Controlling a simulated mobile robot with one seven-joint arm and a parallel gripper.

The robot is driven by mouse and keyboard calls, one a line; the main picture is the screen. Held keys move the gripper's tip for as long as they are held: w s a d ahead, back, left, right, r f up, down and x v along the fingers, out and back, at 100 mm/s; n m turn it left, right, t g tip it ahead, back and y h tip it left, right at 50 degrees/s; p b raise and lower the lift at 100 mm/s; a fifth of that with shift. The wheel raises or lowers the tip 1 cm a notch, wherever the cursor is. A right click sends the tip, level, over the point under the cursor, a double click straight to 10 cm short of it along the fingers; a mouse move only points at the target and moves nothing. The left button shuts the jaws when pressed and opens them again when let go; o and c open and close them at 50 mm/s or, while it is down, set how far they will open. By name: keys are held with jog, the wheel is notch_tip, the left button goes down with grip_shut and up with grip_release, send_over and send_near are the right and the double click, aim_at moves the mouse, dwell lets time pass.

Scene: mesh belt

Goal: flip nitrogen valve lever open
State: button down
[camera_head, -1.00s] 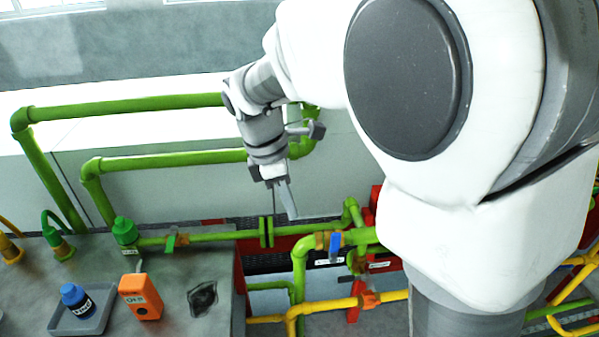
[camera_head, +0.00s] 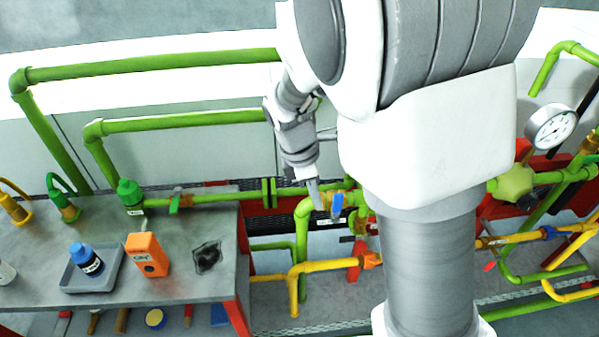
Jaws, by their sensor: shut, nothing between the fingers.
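A blue lever (camera_head: 337,205) stands upright on a green pipe (camera_head: 303,232) in the middle of the head view. A dark label plate with small white lettering sits just below it, too small to read. My gripper (camera_head: 317,203) points down just left of the blue lever, its fingers shut and empty. In this view its tip is very close to the lever; I cannot tell whether they touch. I cannot tell from lettering which valve is nitrogen.
Yellow pipes (camera_head: 325,266) run below the blue lever. A pressure gauge (camera_head: 551,130) stands at right. My arm hides the centre right.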

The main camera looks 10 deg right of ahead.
jog(key=shift+d, duration=0.9)
jog(key=shift+d, duration=0.1)
jog(key=shift+d+r+y, duration=0.1)
jog(key=shift+y, duration=0.2)
